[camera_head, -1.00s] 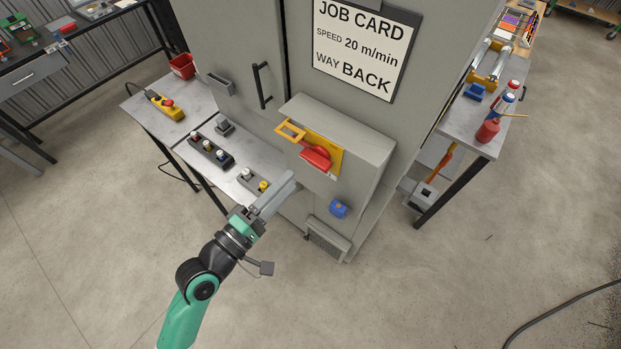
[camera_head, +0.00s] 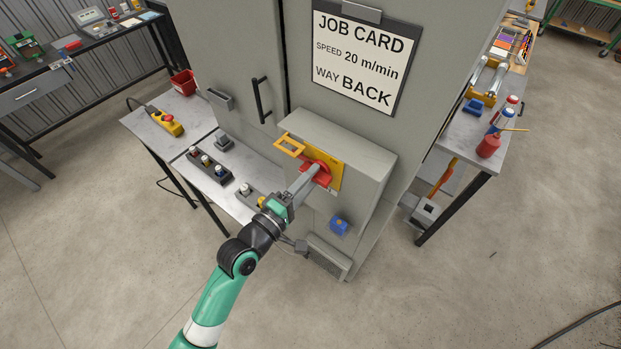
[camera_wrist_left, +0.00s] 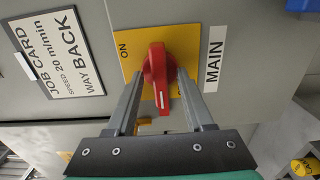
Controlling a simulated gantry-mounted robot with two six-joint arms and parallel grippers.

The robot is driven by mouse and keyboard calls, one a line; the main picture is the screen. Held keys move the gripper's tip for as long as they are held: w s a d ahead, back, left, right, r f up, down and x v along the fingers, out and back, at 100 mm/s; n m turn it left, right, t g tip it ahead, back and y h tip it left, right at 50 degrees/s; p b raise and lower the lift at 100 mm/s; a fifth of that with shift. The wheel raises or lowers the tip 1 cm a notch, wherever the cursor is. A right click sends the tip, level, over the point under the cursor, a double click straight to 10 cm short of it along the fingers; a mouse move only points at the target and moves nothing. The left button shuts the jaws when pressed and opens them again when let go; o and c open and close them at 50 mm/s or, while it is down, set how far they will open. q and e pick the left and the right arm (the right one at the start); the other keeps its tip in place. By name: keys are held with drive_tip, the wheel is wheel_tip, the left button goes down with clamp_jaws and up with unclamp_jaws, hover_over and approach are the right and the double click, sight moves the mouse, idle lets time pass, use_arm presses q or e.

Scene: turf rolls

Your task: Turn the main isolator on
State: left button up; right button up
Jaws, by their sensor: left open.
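The main isolator's red rotary handle (camera_head: 323,178) sits on a yellow plate (camera_head: 338,172) on the grey cabinet's box. In the left wrist view the red handle (camera_wrist_left: 158,72) has its white-marked end pointing down the picture, towards my gripper's base. The plate (camera_wrist_left: 185,45) reads ON at its upper left; other lettering is mostly hidden by a finger. A MAIN label (camera_wrist_left: 214,60) is beside it. My left gripper (camera_head: 311,173) is at the handle, open, its two fingers (camera_wrist_left: 160,78) on either side of it. I cannot tell whether they touch it. My right gripper is out of view.
A yellow hasp (camera_head: 289,145) sticks out beside the plate, and a blue device (camera_head: 339,224) is on the cabinet below. A job card (camera_head: 362,55) hangs above. Left, a bench carries a button box (camera_head: 210,166); right, another holds bottles (camera_head: 503,115).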

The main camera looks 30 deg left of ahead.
use_arm(q)
drive_tip(key=shift+w, duration=0.1)
clamp_jaws()
drive_tip(key=shift+m, duration=0.5)
drive_tip(key=m+b, duration=0.4)
drive_tip(key=m, duration=1.2)
drive_tip(key=shift+m, duration=0.4)
idle(0.3)
